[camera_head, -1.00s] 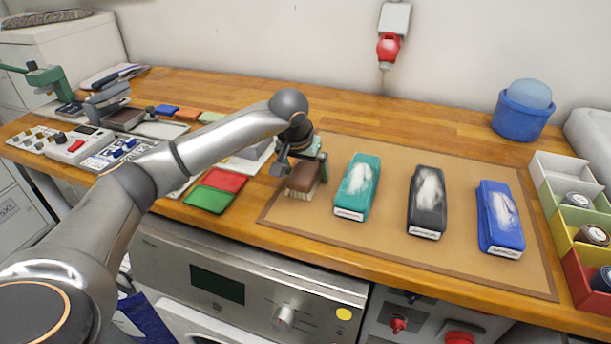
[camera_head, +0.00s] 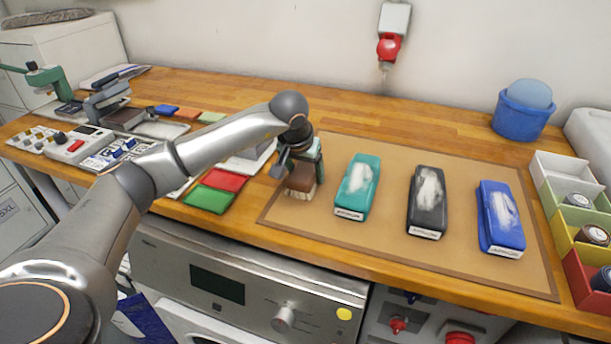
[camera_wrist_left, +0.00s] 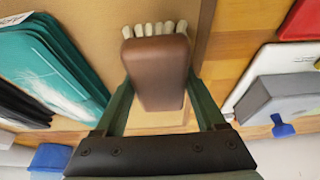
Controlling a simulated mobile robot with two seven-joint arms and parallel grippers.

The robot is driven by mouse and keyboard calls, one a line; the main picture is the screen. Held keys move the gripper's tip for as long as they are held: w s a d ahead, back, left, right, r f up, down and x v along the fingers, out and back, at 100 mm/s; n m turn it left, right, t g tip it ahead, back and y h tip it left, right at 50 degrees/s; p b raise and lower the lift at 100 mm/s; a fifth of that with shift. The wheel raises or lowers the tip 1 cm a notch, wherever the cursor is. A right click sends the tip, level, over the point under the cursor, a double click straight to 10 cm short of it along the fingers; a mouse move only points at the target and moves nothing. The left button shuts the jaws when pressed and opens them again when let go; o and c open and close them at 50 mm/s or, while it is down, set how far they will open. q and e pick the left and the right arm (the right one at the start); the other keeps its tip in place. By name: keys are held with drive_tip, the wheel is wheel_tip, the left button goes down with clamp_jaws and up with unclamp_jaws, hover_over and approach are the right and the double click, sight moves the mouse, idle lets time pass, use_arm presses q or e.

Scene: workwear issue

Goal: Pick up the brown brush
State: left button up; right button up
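The brown brush (camera_head: 299,181) has a smooth brown back and pale bristles. It is at the left end of the tan mat (camera_head: 390,258), and whether it touches the mat is hard to tell. My left gripper (camera_head: 303,170) is over it, with its green fingers on either side. In the left wrist view the brush (camera_wrist_left: 157,72) sits between the two fingers (camera_wrist_left: 160,88), which appear to press on its sides, with the bristles beyond the tips. My right gripper is not in view.
Teal (camera_head: 357,186), black (camera_head: 427,199) and blue (camera_head: 499,217) packs lie on the mat to the right. Red (camera_head: 224,180) and green (camera_head: 209,199) pads lie left of the brush. Coloured bins (camera_head: 590,275) stand at the far right.

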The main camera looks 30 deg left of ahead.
sight(308, 166)
use_arm(q)
drive_tip(key=c, duration=0.9)
drive_tip(key=shift+o, duration=0.2)
drive_tip(key=shift+r, duration=0.55)
wheel_tip(308, 166, up, 3)
drive_tip(key=shift+s+r, duration=0.1)
drive_tip(key=s+d+r, duration=0.6)
drive_tip(key=s+r, duration=0.3)
drive_tip(key=s, duration=0.3)
drive_tip(key=shift+s+d+b, duration=0.15)
drive_tip(key=shift+s+b, duration=0.05)
drive_tip(key=shift+b, duration=0.2)
drive_tip(key=shift+r, duration=0.1)
